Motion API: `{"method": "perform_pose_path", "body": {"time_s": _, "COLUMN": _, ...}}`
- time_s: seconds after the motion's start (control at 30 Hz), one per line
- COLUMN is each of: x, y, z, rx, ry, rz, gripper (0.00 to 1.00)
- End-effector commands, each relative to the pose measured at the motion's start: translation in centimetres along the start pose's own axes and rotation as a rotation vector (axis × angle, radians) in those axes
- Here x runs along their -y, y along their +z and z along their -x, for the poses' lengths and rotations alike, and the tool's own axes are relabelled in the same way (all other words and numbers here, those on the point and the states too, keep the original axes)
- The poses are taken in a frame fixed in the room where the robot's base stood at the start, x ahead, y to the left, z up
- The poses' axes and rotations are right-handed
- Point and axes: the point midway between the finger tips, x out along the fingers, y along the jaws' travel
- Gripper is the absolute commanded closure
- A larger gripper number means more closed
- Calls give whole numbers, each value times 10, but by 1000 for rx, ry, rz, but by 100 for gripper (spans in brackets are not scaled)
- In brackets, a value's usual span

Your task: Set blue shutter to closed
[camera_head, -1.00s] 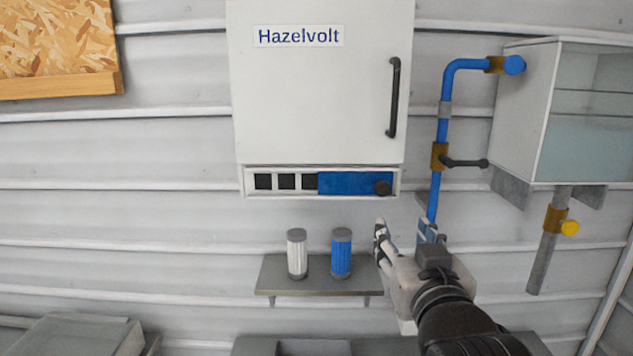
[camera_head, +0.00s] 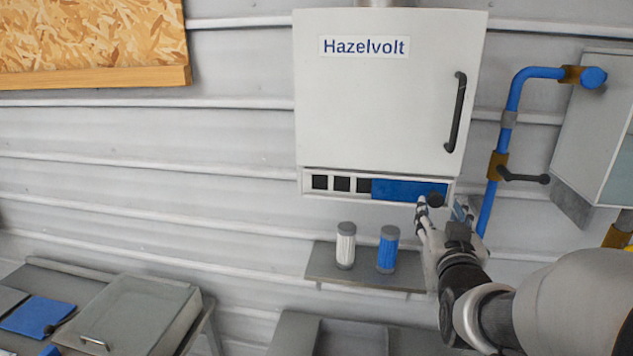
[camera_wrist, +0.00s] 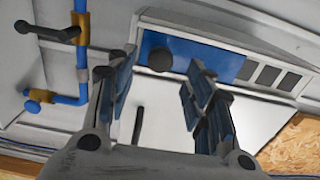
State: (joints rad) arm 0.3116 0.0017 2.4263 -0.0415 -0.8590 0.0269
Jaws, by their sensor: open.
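The blue shutter (camera_head: 400,189) is a flat slide in the vent strip under the white Hazelvolt cabinet. It covers the right part of the strip and leaves three dark openings (camera_head: 341,184) bare on the left. Its dark round knob (camera_head: 436,199) sits at its right end. My gripper (camera_head: 443,210) is open at the knob, with one finger on either side in the head view. In the wrist view the shutter (camera_wrist: 210,58) and knob (camera_wrist: 160,59) show between the spread fingers (camera_wrist: 163,75). I cannot tell whether a finger touches the knob.
A shelf (camera_head: 318,268) below holds a white filter (camera_head: 346,245) and a blue filter (camera_head: 387,249). A blue pipe (camera_head: 508,130) with a dark lever (camera_head: 525,177) stands right of the cabinet (camera_head: 390,130). Benches lie at lower left.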

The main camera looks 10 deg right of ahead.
Motion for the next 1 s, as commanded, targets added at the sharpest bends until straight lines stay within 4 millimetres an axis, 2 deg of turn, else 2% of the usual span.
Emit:
{"method": "perform_pose_path", "body": {"time_s": 0.03, "x": 0, "y": 1, "z": -12, "rx": 4, "ry": -1, "rz": 0, "gripper": 53}}
{"method": "perform_pose_path", "body": {"time_s": 0.2, "x": 0, "y": 0, "z": -40, "rx": 2, "ry": -1, "rz": 0, "gripper": 53}}
{"method": "perform_pose_path", "body": {"time_s": 0.4, "x": 0, "y": 0, "z": -57, "rx": 1, "ry": -1, "rz": 0, "gripper": 53}}
{"method": "perform_pose_path", "body": {"time_s": 0.73, "x": 0, "y": 1, "z": -60, "rx": 1, "ry": 0, "rz": 0, "gripper": 53}}
{"method": "perform_pose_path", "body": {"time_s": 1.0, "x": 0, "y": 1, "z": -60, "rx": 1, "ry": 0, "rz": 0, "gripper": 71}}
